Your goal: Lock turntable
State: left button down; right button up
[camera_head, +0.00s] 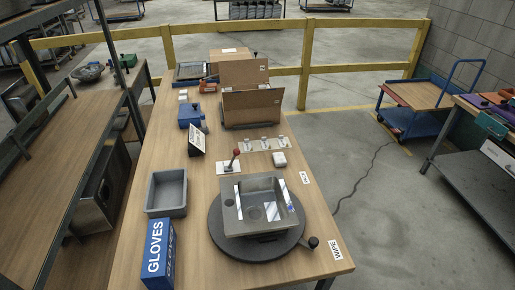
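A dark round turntable (285,246) lies on the wooden workbench near its front. A grey metal sink (233,215) with an open basin sits on the turntable, a little turned to the bench edges. A short lever with a black knob (313,242) sticks out from the turntable's lower right edge. Behind the sink, a white plate carries an upright lever with a red ball knob (236,153), tilted slightly to the right. I cannot tell which lever belongs to a lock. Neither of my grippers shows in the head view.
A grey bin (153,205) and a blue GLOVES box (158,262) stand left of the turntable. A small sign (196,140), blue tool (190,115) and cardboard boxes (252,108) stand farther back. A yellow railing (345,69) runs behind the bench.

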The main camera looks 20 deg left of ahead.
aim_at(237, 151)
jog(key=i+l, duration=0.15)
jog(key=l, duration=0.25)
jog(key=i+l+u, duration=0.15)
jog(key=l, duration=0.3)
jog(key=i+l, duration=0.1)
jog(key=l, duration=0.3)
jog(key=i+l+u, duration=0.15)
jog(key=l, duration=0.3)
jog(key=i+l, duration=0.1)
jog(key=l, duration=0.35)
jog(key=i+l+u, duration=0.1)
jog(key=l, duration=0.25)
jog(key=i+l+u, duration=0.1)
jog(key=i+l, duration=0.3)
jog(key=l, duration=0.3)
jog(key=i+l+u, duration=0.2)
jog(key=i+l, duration=0.15)
jog(key=j, duration=0.75)
